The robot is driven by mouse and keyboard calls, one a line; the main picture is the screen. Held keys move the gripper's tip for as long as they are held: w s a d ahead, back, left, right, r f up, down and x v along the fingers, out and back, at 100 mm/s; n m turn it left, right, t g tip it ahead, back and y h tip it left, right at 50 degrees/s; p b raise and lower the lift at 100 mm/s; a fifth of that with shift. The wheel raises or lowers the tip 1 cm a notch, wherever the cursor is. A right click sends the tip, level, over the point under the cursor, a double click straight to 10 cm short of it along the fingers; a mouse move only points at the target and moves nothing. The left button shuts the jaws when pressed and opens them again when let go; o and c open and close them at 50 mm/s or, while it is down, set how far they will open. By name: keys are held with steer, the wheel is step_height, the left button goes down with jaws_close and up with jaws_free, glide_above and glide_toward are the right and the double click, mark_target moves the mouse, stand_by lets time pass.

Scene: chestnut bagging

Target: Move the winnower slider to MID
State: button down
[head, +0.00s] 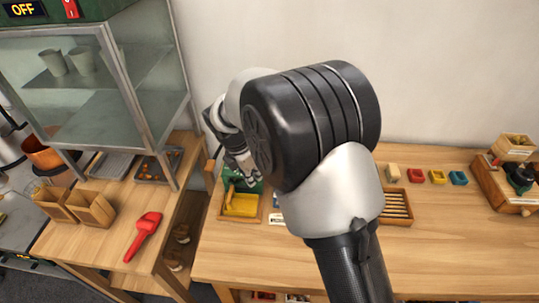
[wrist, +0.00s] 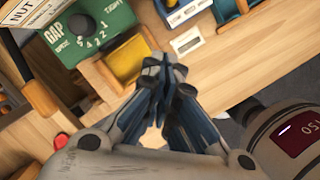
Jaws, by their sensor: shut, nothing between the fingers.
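I cannot make out the winnower slider or a MID mark in either view. My gripper (head: 243,175) is shut and empty, above the left part of the wooden table. In the wrist view its fingertips (wrist: 165,68) meet in front of a yellow tray (wrist: 122,62). Beside that tray is a green panel (wrist: 88,28) marked GAP, with a black knob (wrist: 80,22) and numbers. In the head view the yellow tray (head: 241,205) sits in a wooden frame, and my arm partly covers the green unit behind it.
A glass cabinet (head: 75,62) with an OFF display stands at the left. A red scoop (head: 143,235) and wooden boxes (head: 92,207) lie on the left bench. A slatted wooden tray (head: 397,206) and small coloured boxes (head: 414,175) are at the right. The front middle tabletop is clear.

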steer(key=b+x, duration=0.1)
steer(key=x, duration=0.2)
steer(key=b+x, duration=0.1)
steer(key=x, duration=0.3)
steer(key=b+x, duration=0.1)
steer(key=x, duration=0.2)
steer(key=shift+s+f, duration=0.2)
steer(key=shift+s, duration=0.1)
steer(key=w+d, duration=0.3)
steer(key=shift+r, duration=0.2)
steer(key=shift+s+d, duration=0.1)
steer(key=shift+d+r+p, duration=0.15)
steer(key=shift+d+p, duration=0.25)
steer(key=shift+d, duration=0.8)
steer(key=shift+a, duration=0.15)
